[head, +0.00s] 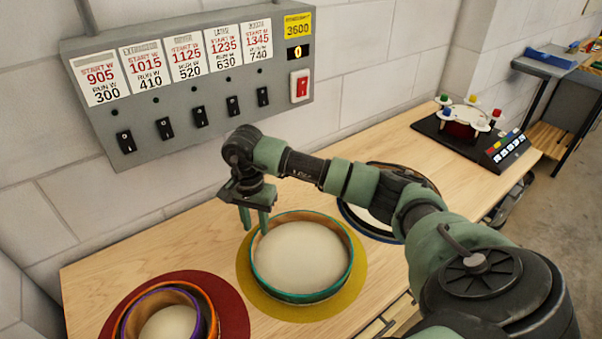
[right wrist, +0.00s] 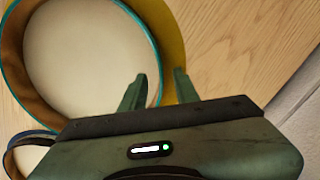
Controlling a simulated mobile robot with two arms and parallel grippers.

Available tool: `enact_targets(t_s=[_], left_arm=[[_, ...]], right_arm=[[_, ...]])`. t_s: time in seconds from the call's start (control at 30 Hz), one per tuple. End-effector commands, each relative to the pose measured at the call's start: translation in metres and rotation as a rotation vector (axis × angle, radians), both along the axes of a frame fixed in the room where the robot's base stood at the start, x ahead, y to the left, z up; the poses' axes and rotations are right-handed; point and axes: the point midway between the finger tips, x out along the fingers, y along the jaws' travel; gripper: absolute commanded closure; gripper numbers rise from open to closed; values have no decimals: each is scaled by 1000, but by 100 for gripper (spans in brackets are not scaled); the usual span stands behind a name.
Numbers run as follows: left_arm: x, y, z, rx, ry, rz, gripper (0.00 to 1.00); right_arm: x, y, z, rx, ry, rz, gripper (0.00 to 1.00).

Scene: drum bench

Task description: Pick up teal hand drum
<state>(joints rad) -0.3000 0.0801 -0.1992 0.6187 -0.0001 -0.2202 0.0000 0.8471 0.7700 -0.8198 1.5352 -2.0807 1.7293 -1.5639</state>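The teal hand drum (head: 302,256) has a teal rim and a cream skin, and lies flat on a round yellow mat (head: 262,301) on the bench. My right gripper (head: 255,229) points down at the drum's back left edge. In the right wrist view the drum (right wrist: 75,55) fills the upper left. There the fingers (right wrist: 160,74) are apart, one over the drum's inside and one over the yellow mat, with the rim seen between them. I cannot tell whether they touch the rim. My left gripper is out of view.
A purple drum inside an orange one (head: 168,318) sits on a red mat (head: 234,318) at left. Another drum (head: 358,216) lies behind my right arm. A switch panel (head: 190,133) hangs on the wall. A black device (head: 470,140) stands at the bench's far right.

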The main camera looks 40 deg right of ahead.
Motion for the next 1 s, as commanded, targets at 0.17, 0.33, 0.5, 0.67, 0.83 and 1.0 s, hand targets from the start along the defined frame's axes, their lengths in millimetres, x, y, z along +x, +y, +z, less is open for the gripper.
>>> enact_targets(t_s=[0.17, 0.33, 0.5, 0.67, 0.83, 1.0], left_arm=[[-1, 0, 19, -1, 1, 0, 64], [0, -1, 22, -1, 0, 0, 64], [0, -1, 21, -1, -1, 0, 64], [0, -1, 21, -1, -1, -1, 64], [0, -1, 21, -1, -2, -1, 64], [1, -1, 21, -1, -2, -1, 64]], right_arm=[[-5, 6, -25, 2, 6, 1, 69], [-4, 6, -42, 2, 0, 1, 69], [-3, 5, -44, 1, 0, 1, 69], [-3, 5, -44, 1, 0, 1, 97], [-3, 5, -44, 1, 0, 1, 100], [-3, 5, -43, 1, 0, 1, 100]])
